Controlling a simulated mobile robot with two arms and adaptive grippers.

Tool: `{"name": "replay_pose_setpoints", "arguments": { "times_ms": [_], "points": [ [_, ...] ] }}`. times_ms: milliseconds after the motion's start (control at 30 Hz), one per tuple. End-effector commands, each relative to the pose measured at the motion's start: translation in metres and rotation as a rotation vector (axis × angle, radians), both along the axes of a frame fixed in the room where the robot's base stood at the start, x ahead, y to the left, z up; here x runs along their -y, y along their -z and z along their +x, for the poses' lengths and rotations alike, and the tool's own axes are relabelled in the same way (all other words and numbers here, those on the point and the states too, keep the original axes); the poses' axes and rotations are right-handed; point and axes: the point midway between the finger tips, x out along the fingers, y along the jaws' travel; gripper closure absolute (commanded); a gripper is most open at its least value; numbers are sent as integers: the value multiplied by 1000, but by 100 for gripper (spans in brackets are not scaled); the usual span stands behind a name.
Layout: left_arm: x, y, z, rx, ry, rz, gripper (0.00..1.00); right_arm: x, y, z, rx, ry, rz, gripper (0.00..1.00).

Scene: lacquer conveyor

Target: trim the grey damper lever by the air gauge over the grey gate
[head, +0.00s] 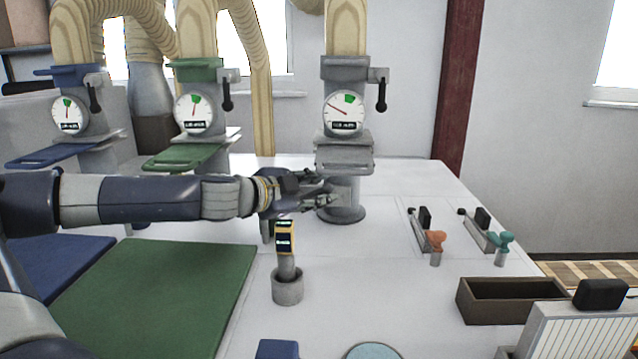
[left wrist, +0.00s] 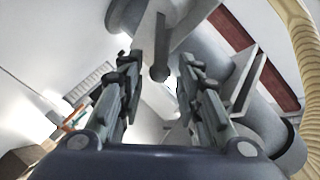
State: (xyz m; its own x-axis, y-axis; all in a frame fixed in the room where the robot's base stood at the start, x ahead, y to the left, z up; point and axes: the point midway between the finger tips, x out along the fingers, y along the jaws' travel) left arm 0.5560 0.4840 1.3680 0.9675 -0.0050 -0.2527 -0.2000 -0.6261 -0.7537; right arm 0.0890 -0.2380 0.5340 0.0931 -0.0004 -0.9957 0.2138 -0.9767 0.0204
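The grey gate (head: 345,155) is a slab on the right-hand duct column. Above it is the round white air gauge (head: 343,113). Its red needle points up-left, away from the green patch at the top right of the dial. The grey damper lever (head: 382,95) is at the column's right, with its black handle hanging down. My left gripper (head: 325,190) is in front of the column, below the gate and lever. In the left wrist view, the fingers (left wrist: 158,100) are apart with nothing gripped. A rod with a rounded end shows beyond them; I cannot tell what it is. My right gripper is not in view.
Blue (head: 52,155) and green (head: 185,157) gates with their own gauges stand at left. A yellow-and-black device (head: 286,240) stands in a grey holder below my left gripper. Orange (head: 435,240) and teal (head: 501,240) clamps and a brown tray (head: 505,300) are at right.

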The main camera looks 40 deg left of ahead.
Motion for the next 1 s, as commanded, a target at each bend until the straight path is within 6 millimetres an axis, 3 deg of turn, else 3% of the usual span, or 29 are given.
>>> {"name": "replay_pose_setpoints", "arguments": {
  "times_ms": [400,567,833,1000],
  "points": [
    [0,2,6,1,-1,-1,68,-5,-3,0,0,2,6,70],
    [0,2,6,1,-1,-1,100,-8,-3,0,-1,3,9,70],
    [-1,2,6,7,-1,-6,100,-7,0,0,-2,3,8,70],
    [-6,3,5,36,-2,-36,100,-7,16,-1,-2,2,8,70]
  ]
}}
